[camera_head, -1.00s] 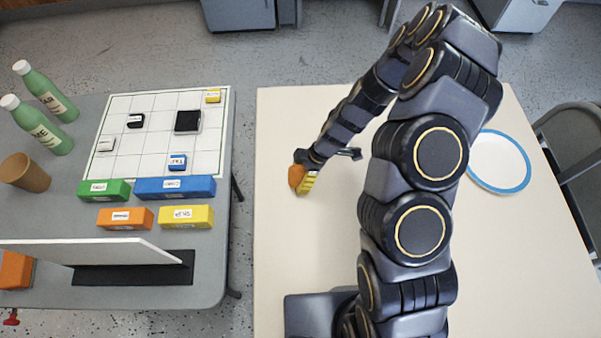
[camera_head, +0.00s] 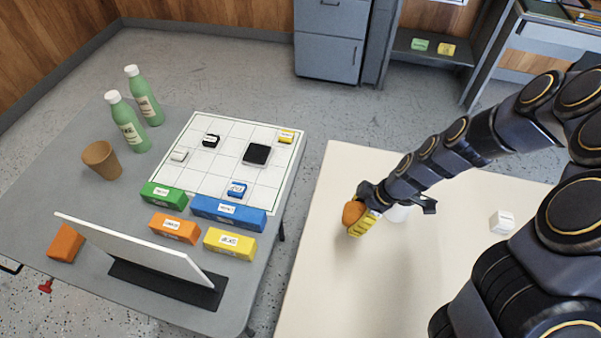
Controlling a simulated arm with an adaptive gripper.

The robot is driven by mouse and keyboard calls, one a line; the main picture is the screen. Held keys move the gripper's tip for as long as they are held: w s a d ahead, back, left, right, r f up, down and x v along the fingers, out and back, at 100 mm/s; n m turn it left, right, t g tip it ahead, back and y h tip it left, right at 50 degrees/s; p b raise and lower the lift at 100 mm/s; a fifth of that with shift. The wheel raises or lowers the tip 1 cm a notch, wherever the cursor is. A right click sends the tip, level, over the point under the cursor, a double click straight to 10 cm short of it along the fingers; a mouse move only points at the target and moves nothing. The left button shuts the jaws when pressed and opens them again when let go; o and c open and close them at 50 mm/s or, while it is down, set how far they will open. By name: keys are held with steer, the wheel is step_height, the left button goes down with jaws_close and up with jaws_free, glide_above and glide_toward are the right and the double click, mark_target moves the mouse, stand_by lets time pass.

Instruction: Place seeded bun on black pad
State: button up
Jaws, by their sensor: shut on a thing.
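The bun (camera_head: 352,212) is a round orange-brown piece, and its seeds are too small to make out. My gripper (camera_head: 359,219) is shut on it, with a yellow finger part showing at its lower right side. The gripper and bun are over the left part of the cream table, and the gap to the tabletop is hard to judge. The black pad (camera_head: 257,154) is a small dark square on the white grid board (camera_head: 215,187) on the grey table. The pad is bare and lies to the upper left of the bun.
A floor gap separates the grey table (camera_head: 60,190) from the cream table (camera_head: 305,290). Blue (camera_head: 228,211), green (camera_head: 163,196), orange (camera_head: 174,228) and yellow (camera_head: 230,243) blocks line the board's near edge. Green bottles (camera_head: 127,123) stand behind. A white block (camera_head: 502,222) sits right of my gripper.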

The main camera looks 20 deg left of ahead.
steer(key=w+a+r, duration=0.3)
steer(key=a, duration=0.7)
steer(key=w+a+r, duration=0.2)
steer(key=w+a, duration=0.2)
steer(key=a, duration=0.6)
glide_above(254, 151)
steer(key=s+d, duration=0.1)
steer(key=d, duration=0.1)
steer(key=f, duration=0.8)
steer(key=shift+a+f, duration=0.25)
steer(key=shift+w+a+f, duration=0.1)
steer(key=shift+w+a, duration=0.05)
steer(key=shift+w, duration=0.05)
steer(key=shift+w+a+f, duration=0.15)
steer(key=shift+w+f, duration=0.1)
steer(key=shift+f, duration=1.75)
